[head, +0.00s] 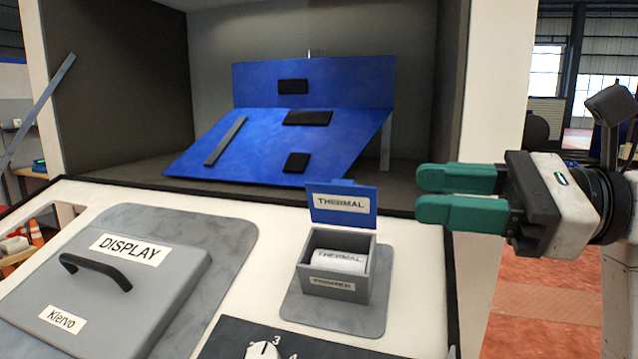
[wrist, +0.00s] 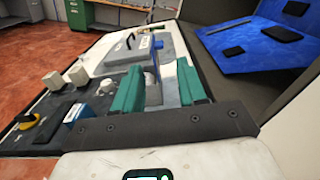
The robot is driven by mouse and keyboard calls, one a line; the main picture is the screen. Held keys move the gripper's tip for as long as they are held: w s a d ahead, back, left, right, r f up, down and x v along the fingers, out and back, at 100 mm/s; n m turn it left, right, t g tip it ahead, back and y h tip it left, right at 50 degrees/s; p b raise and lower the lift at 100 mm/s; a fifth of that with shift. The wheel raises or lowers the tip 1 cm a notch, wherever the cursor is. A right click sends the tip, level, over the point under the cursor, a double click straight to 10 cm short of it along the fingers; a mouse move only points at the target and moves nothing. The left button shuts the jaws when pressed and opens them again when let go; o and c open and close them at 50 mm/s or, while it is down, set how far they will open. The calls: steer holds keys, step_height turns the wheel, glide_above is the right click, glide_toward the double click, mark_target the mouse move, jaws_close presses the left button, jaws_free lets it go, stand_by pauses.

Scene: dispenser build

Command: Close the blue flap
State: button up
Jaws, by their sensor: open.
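The blue flap (head: 342,204), labelled THERMAL, stands open and upright at the back edge of a small grey printer box (head: 335,285). A white paper roll (head: 340,262) marked THERMAL lies inside the open box. My gripper (head: 424,194) has two green fingers, apart and empty. In the head view it is to the right of the flap, at about the flap's height, with a gap between them. In the wrist view the printer shows partly between the fingers (wrist: 158,88), and a narrow blue part there seems to be the flap (wrist: 149,82).
A grey DISPLAY cover (head: 120,265) with a black handle is left of the printer. A dark panel with a white knob (head: 263,350) is in front. Behind, a large blue board (head: 270,140) with black pads leans in a dark recess.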

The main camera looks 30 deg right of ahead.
mark_target(354, 186)
steer(key=p+x, duration=0.2)
steer(key=x, duration=0.8)
steer(key=shift+a, duration=0.1)
jaws_close()
